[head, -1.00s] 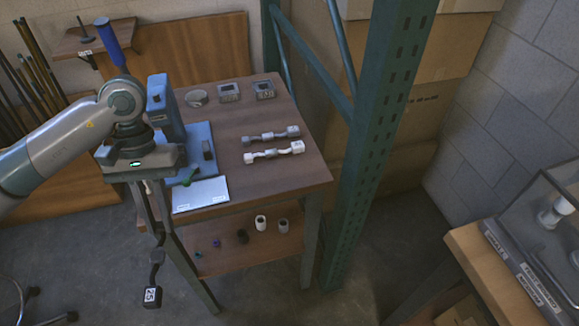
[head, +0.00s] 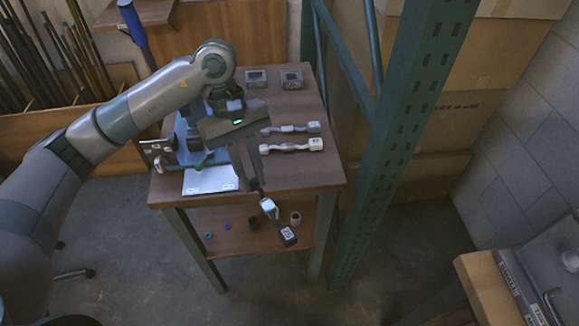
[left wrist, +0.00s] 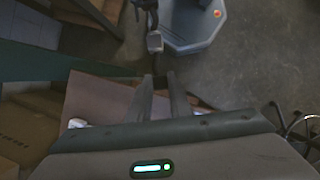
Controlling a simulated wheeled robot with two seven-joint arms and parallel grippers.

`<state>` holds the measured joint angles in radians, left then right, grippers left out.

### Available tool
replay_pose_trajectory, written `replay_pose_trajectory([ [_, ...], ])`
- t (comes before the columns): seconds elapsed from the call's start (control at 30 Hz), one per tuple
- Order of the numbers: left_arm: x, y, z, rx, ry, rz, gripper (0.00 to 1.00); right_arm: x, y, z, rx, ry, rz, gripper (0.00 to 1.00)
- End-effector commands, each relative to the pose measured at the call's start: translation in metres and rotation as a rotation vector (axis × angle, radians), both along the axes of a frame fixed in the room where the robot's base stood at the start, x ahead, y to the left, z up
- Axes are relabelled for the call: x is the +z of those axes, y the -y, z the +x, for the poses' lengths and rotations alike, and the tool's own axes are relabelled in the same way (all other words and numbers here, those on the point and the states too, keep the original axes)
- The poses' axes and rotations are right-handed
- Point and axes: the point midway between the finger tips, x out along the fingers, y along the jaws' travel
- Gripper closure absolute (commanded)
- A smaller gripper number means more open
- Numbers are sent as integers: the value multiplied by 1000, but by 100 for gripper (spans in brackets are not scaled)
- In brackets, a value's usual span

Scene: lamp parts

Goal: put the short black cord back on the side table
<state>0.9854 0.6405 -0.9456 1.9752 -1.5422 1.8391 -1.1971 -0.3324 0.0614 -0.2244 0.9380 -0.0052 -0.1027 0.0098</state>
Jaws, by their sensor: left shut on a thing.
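My left gripper (head: 252,189) is shut on the short black cord (head: 287,236), above the front edge of the brown side table (head: 320,176). In the left wrist view the gripper (left wrist: 160,80) points away from the camera, and the cord's end block (left wrist: 154,42) shows beyond the fingertips. The part of the cord in the jaws is hard to make out. My right gripper is not in view.
A grey cord (head: 290,128) and a white cord (head: 291,146) lie on the tabletop's right half. A white sheet (head: 208,180) lies front left. Two small boxes (head: 256,78) stand at the back. A green rack post (head: 375,160) rises close on the right.

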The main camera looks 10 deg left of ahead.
Motion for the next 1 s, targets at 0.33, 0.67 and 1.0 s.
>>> replay_pose_trajectory([
  [0.33,13,40,15,509,1,-2,100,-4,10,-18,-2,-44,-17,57],
  [0.67,30,70,28,939,0,-7,100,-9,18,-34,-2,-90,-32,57],
  [1.0,38,83,34,1142,-4,-16,100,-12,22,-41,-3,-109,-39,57],
])
